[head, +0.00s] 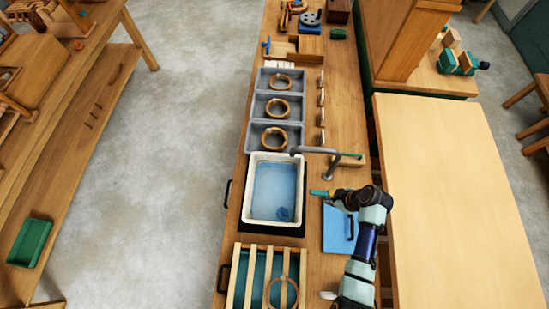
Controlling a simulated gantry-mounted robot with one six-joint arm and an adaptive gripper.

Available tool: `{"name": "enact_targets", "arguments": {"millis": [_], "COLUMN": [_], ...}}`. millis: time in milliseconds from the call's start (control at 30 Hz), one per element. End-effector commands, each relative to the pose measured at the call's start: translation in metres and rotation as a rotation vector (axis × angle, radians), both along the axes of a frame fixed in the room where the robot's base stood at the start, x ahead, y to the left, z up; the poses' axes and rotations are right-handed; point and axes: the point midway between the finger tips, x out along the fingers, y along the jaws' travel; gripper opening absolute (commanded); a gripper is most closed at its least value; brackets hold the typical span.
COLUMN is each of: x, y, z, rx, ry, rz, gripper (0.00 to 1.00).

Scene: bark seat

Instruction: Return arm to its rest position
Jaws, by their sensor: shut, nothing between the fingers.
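My arm reaches up along the right side of the long wooden bench (343,110) and bends left at the wrist. My gripper (331,201) is small and dark in this view. It is shut and empty, over the bench just right of the white basin, near the upper edge of a blue board (337,232). A small green item (319,192) shows just left of it; I cannot tell whether they touch.
The white basin (248,192) holds blue water. A grey tap (331,168) rises close to my wrist. Grey trays (254,107) with wooden rings lie beyond. A slatted rack (250,285) with a ring is nearer. A pale tabletop (460,200) at right is clear.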

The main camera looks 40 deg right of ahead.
Motion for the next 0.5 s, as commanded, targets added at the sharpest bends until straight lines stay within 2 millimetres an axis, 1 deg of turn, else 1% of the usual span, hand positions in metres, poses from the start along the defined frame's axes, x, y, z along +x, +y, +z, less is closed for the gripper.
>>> {"name": "enact_targets", "arguments": {"millis": [367, 433, 467, 500], "x": [0.0, 0.012, 0.021, 0.038], "y": [0.0, 0.002, 0.003, 0.008], "z": [-0.001, 0.008, 0.015, 0.028], "rx": [0.0, -0.018, -0.031, -0.054], "ry": [0.0, -0.001, -0.003, -0.009], "rz": [0.001, 0.003, 0.004, 0.003], "gripper": [0.0, 0.0, 0.0, 0.0]}}
